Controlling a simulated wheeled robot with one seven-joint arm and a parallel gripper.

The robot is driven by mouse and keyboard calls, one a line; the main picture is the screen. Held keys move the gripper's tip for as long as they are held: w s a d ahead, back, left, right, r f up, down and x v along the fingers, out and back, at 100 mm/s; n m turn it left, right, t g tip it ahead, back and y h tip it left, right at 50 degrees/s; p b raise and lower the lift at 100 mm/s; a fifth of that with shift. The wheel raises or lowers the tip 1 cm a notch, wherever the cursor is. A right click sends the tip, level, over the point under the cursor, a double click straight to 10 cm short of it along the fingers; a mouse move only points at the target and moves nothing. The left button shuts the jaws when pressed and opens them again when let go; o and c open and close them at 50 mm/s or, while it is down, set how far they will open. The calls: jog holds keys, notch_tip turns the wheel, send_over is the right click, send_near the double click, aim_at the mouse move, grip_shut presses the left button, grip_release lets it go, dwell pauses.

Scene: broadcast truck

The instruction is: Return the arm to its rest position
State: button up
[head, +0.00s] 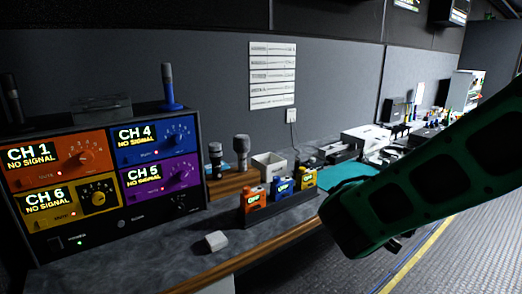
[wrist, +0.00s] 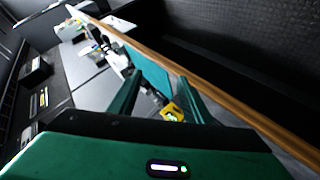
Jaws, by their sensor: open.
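My green arm (head: 430,180) reaches in from the right edge of the head view, over the front edge of the counter and the floor beside it. My gripper (wrist: 160,80) shows in the wrist view as two green fingers spread apart. It is open and nothing is clamped in it. A yellow pack (wrist: 172,112) shows between the fingers, beyond them. In the head view my fingers are mostly hidden behind the arm.
Orange (head: 252,199), blue (head: 281,187) and yellow (head: 304,177) packs stand in a dark rack on the counter, left of my arm. A white block (head: 216,241) lies near the wooden edge. A channel panel (head: 105,180) stands at left. The floor (head: 455,255) at right is clear.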

jog(key=s+d+f+m+g, duration=0.3)
jog(key=s+d+m+g, duration=0.4)
jog(key=s+d, duration=0.8)
jog(key=s+a+m+g+y, duration=0.1)
jog(key=s+m+g+y, duration=0.2)
jog(key=s, duration=1.4)
jog(key=r+m+y, duration=0.1)
jog(key=y, duration=0.1)
jog(key=shift+a+m+g+y, duration=0.25)
jog(key=shift+m+g+y, duration=0.05)
jog(key=shift+w+f, duration=0.1)
jog(key=shift+w, duration=0.05)
jog(key=shift+w+f, duration=0.2)
jog(key=shift+w, duration=0.3)
